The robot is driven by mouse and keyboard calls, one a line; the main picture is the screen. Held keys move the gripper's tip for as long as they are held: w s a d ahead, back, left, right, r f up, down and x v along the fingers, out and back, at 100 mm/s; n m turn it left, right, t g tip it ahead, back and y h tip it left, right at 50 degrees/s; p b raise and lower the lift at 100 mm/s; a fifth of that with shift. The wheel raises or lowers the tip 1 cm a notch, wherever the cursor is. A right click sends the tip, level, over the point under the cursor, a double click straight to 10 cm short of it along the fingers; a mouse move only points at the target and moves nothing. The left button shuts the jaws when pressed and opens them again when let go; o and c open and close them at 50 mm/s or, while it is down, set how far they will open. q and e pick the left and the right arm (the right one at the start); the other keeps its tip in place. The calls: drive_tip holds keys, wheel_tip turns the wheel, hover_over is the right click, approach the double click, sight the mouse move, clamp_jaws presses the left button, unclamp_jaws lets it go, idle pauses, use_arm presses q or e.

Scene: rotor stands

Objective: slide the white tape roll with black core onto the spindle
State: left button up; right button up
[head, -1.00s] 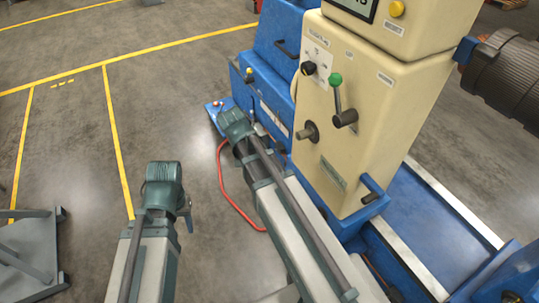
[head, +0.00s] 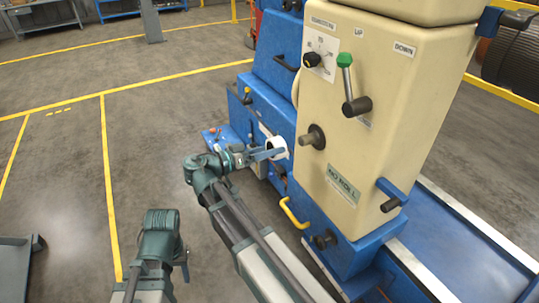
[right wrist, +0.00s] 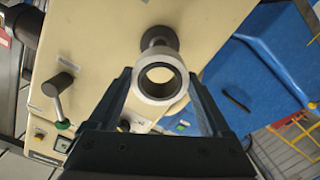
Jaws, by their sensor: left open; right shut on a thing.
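The white tape roll with black core (head: 277,147) is in my right gripper (head: 268,155), just left of the spindle in the head view. In the right wrist view the roll (right wrist: 142,88) sits between the two fingers of my right gripper (right wrist: 160,86), its open bore facing the camera. The grey spindle (head: 313,137) sticks out of the cream machine front. In the right wrist view the spindle (right wrist: 159,38) shows behind the roll's upper rim, above the bore. The roll is off the spindle. My left gripper (head: 185,264) is open, low at the left, away from the machine.
The cream machine housing (head: 375,130) carries a green-knobbed lever (head: 348,78) above the spindle and a blue handle (head: 392,193) at lower right. A yellow handle (head: 293,213) is on the blue base below the roll. Open floor (head: 60,160) lies left.

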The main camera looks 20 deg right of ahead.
sight(300, 142)
drive_tip(key=shift+d, duration=0.1)
drive_tip(key=shift+w+d+f, duration=0.1)
drive_tip(key=shift+d, duration=1.15)
drive_tip(key=shift+w+d+f, duration=0.1)
drive_tip(key=shift+d, duration=1.1)
drive_tip(key=shift+d+b, duration=0.3)
drive_tip(key=shift+d, duration=0.45)
drive_tip(key=shift+d+f, duration=0.1)
drive_tip(key=shift+d, duration=0.25)
drive_tip(key=shift+w+d, duration=0.1)
drive_tip(key=shift+d, duration=0.15)
drive_tip(key=shift+d, duration=0.7)
drive_tip(key=shift+w+d+f, duration=0.15)
drive_tip(key=shift+d, duration=0.8)
drive_tip(key=shift+d, duration=0.65)
